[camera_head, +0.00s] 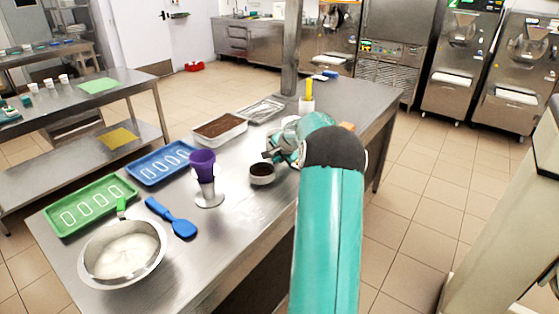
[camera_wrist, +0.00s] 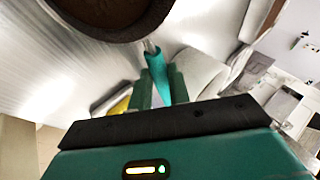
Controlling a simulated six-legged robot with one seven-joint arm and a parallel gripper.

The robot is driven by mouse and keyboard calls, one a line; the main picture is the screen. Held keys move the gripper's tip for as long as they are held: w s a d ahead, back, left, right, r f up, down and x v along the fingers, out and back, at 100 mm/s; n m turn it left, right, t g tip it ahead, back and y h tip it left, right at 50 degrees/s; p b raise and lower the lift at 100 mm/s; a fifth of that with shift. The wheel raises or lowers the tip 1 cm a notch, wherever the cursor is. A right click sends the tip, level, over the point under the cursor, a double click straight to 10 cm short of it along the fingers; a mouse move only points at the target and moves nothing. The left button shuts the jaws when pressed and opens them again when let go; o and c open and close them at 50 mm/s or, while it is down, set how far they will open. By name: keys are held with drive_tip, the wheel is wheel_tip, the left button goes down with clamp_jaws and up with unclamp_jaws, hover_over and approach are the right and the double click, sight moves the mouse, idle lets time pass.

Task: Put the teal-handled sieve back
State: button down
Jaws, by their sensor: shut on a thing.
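The teal handle of the sieve (camera_wrist: 157,76) stands between the two fingers of my gripper (camera_wrist: 160,88) in the wrist view. My gripper is shut on it. A short metal neck leads from the handle to a large round shape with a dark brown inside (camera_wrist: 105,8), cut off by the top edge; I cannot tell whether this is the sieve head or a bowl beyond it. The sieve is hardly visible there.
A purple cup on a metal stand (camera_head: 204,175), a blue spatula (camera_head: 172,219), a steel pan (camera_head: 123,252), green (camera_head: 92,203) and blue (camera_head: 162,163) mould trays stand left. A tray of brown contents (camera_head: 220,129) and a yellow-handled tool in a white holder (camera_head: 307,98) stand behind, near a post (camera_head: 291,45).

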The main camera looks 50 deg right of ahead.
drive_tip(key=shift+f, duration=0.8)
drive_tip(key=c, duration=1.3)
unclamp_jaws()
drive_tip(key=shift+r, duration=0.1)
drive_tip(key=v, duration=1.1)
drive_tip(key=shift+s+a+r, duration=0.1)
drive_tip(key=shift+s+r, duration=0.15)
drive_tip(key=shift+s, duration=0.05)
